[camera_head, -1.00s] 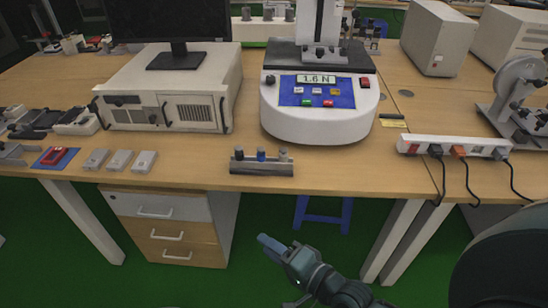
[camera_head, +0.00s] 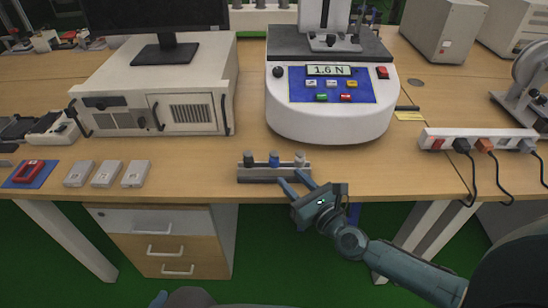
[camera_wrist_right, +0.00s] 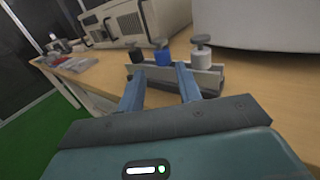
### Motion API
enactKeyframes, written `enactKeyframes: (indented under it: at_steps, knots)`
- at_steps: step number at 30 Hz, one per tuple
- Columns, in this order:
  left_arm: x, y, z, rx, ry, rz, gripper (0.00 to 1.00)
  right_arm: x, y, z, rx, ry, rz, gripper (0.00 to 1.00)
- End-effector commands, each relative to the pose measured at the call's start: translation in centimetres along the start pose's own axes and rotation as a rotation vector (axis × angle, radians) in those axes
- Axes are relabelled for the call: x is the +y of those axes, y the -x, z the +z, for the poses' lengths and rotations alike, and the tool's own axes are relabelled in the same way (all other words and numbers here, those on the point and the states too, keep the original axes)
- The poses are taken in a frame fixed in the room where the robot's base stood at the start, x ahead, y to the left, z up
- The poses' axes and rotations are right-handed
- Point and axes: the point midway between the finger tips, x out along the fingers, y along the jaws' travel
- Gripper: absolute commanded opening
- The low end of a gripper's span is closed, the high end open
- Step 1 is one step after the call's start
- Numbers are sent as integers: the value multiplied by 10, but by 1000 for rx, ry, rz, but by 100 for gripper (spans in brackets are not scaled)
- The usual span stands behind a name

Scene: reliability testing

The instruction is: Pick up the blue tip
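The blue tip (camera_head: 274,159) stands upright in the middle of a grey metal holder (camera_head: 256,178) near the table's front edge. A dark tip (camera_head: 248,160) stands on its left and a pale tip (camera_head: 299,160) on its right. My right gripper (camera_head: 293,181) is open and empty, just in front of the holder's right part. In the right wrist view the blue tip (camera_wrist_right: 162,54) shows beyond and between the two open fingers (camera_wrist_right: 158,85), not between their pads. My left gripper is not clearly in view; only a small blue-grey piece shows at the bottom edge.
A white test machine (camera_head: 330,120) reading 1.6 N stands close behind the holder. A white computer case (camera_head: 150,95) with a monitor is at the left. Small grey blocks (camera_head: 107,173) lie left of the holder; a power strip (camera_head: 480,143) lies right.

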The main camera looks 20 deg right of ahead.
Motion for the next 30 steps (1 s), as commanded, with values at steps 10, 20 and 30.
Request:
enactKeyframes:
  at_steps: [10,20,30]
  knots:
    - [0,0,2,-7,-5,-3,36,-1,-34,-2,-1,3,1,35]
    - [-2,-1,2,-5,-4,-4,36,-3,-74,-7,-1,2,1,35]
    - [-3,-1,1,-3,-4,-6,36,-3,-76,-7,1,2,1,28]
